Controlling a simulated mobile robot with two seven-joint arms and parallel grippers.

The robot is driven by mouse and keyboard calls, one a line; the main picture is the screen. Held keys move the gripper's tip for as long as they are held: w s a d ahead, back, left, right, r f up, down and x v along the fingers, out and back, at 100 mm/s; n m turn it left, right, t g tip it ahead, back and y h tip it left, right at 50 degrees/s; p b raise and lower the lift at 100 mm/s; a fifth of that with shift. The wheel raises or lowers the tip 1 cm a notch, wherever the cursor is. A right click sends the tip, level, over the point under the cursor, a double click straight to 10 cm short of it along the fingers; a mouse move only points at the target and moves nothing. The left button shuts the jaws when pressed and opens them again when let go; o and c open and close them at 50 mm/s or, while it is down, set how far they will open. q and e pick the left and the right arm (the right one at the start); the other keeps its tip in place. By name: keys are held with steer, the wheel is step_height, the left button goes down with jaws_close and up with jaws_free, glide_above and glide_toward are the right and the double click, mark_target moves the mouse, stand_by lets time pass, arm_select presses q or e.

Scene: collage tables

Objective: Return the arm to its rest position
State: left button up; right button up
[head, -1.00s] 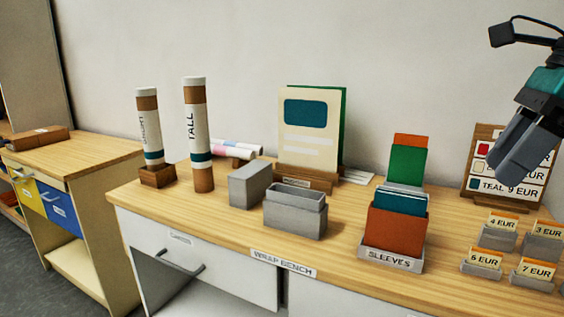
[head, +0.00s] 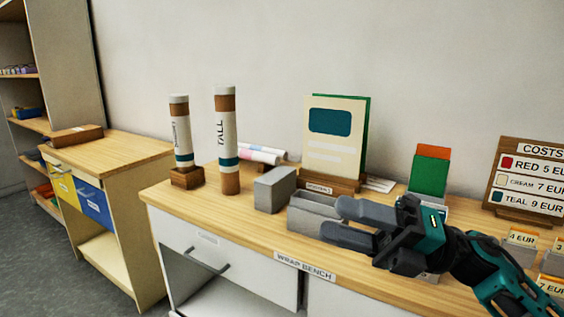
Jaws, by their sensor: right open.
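My right gripper (head: 338,222) comes in from the lower right in the head view. Its two grey fingers point left and are apart, with nothing between them. It hangs over the front part of the wrap bench (head: 240,226), in front of the grey open box (head: 307,213). The gripper and its teal and black arm hide most of the sleeves holder and part of the box. I do not see my left gripper.
Two upright tubes (head: 226,140) (head: 181,132), a grey block (head: 274,189) and a card stand (head: 335,140) are on the bench. A costs board (head: 526,178) and price cards (head: 521,240) are at the right. A side cabinet (head: 110,150) stands at the left.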

steer(key=w+d+f+m+t+h+p, duration=0.1)
steer(key=w+d+f+m+t+h, duration=0.15)
steer(key=f+m+t+h, duration=0.8)
steer(key=w+d+f+m+t+h+p, duration=0.1)
steer(key=d+f+m+t, duration=0.4)
steer(key=m, duration=1.1)
arm_select(q)
steer(key=shift+s+a+r+y+p, duration=0.15)
steer(key=shift+s+a+r+p, duration=0.1)
steer(key=shift+a+r, duration=0.15)
steer(key=shift+s+a+r+y+p, duration=0.15)
steer(key=shift+a+r+p, duration=0.1)
steer(key=shift+r, duration=0.25)
arm_select(e)
steer(key=s+f+m+g+h, duration=0.3)
steer(key=s+f, duration=0.4)
steer(key=f, duration=0.4)
steer(key=s+d+f+m+g+h, duration=0.1)
steer(key=s+f+m+g+h, duration=0.2)
steer(key=s+f+m+h, duration=0.2)
steer(key=s+f+m, duration=0.3)
steer(key=f, duration=0.3)
steer(key=shift+s+d+f, duration=0.2)
steer(key=shift+s+d, duration=0.05)
arm_select(q)
steer(key=shift+d, duration=0.1)
